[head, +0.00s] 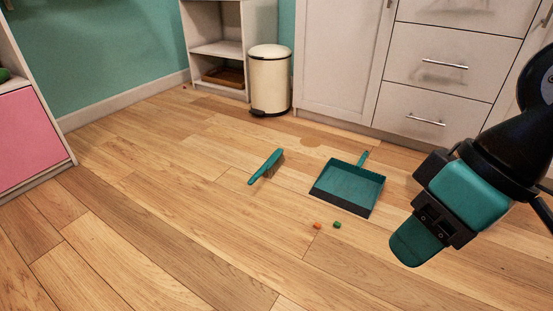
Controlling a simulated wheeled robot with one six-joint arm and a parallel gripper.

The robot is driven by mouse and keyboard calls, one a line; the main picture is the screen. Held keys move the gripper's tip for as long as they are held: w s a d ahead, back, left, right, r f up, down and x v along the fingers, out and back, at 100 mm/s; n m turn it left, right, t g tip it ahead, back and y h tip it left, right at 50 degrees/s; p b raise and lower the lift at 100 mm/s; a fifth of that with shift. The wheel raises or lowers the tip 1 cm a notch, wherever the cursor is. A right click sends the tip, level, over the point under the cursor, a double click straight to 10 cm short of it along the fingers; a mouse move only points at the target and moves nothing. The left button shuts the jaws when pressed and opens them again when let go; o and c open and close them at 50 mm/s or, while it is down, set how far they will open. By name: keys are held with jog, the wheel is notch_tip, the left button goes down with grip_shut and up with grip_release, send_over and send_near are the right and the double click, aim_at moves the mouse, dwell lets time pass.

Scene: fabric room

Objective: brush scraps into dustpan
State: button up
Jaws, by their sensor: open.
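A teal dustpan (348,186) lies on the wooden floor, its handle pointing away and its dark front edge facing toward me. A teal hand brush (265,168) with dark bristles lies on the floor to the left of the dustpan, apart from it. An orange scrap (317,226) and a green scrap (337,225) lie close together on the floor just in front of the dustpan's edge. My gripper (420,240) is above the floor at the right, to the right of the scraps, open and empty. It touches none of these things.
A cream pedal bin (270,82) stands at the back beside an open shelf unit (218,28). White cabinets with drawers (440,70) line the back right. A pink-fronted unit (32,138) stands at the left. The floor at the left and front is clear.

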notch_tip(320, 180, up, 23)
jog(key=p, duration=2)
jog(key=shift+f, duration=0.1)
